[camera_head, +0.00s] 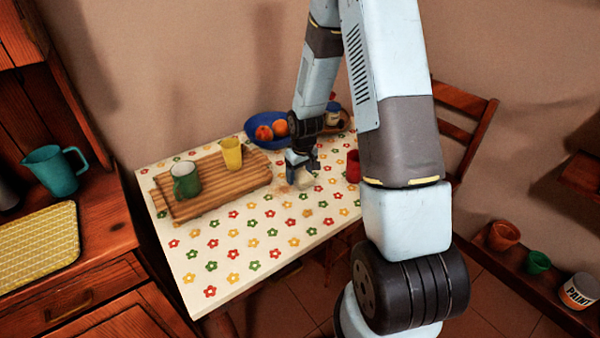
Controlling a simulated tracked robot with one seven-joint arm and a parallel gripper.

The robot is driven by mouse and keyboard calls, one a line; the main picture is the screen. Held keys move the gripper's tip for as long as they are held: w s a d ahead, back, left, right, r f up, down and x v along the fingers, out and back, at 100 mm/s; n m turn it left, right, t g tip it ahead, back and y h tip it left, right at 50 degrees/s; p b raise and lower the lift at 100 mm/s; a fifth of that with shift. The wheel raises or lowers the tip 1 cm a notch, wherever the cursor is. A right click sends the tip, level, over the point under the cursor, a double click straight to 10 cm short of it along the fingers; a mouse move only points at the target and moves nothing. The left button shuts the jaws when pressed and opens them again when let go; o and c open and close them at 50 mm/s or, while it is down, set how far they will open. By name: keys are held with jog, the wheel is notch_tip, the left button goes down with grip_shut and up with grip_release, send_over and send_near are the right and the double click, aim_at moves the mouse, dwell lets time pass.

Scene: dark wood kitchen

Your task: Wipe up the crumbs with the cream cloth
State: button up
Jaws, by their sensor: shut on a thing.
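My gripper (302,168) reaches down to the flower-patterned table (225,285), right of the wooden board. It is shut on the cream cloth (304,181), a small pale patch below the fingers at the table top. The cloth is partly hidden by the gripper and blends with the pale tablecloth. I cannot make out whether it touches the table.
A blue bowl (258,139) of fruit stands behind my gripper. A red cup (353,166) stands to its right. The table's front is clear.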

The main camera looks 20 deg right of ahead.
aim_at(282, 188)
jog(key=shift+a+f, duration=0.1)
jog(key=shift+s+a, duration=0.65)
jog(key=shift+a, duration=1.35)
jog(key=shift+s+a, duration=0.7)
jog(key=shift+a, duration=1.25)
jog(key=shift+s+a, duration=0.65)
jog(key=shift+a, duration=1.35)
jog(key=shift+s+a, duration=0.2)
jog(key=shift+a, duration=0.45)
jog(key=c, duration=0.3)
jog(key=shift+w+d, duration=0.3)
jog(key=shift+d, duration=0.55)
jog(key=shift+w+d, duration=0.3)
jog(key=shift+d, duration=0.5)
jog(key=shift+c, duration=0.2)
jog(key=shift+w+d, duration=0.25)
jog(key=shift+d, duration=0.7)
jog(key=shift+w+d, duration=0.25)
jog(key=shift+d, duration=0.65)
jog(key=shift+w+d, duration=0.2)
jog(key=shift+d, duration=0.45)
jog(key=shift+w+d, duration=0.25)
jog(key=shift+d, duration=0.35)
jog(key=shift+w+d, duration=0.2)
jog(key=shift+d, duration=0.45)
jog(key=shift+w+d, duration=0.2)
jog(key=shift+d, duration=0.45)
jog(key=shift+w+d, duration=0.15)
jog(key=shift+d, duration=0.5)
jog(key=shift+s+d, duration=0.1)
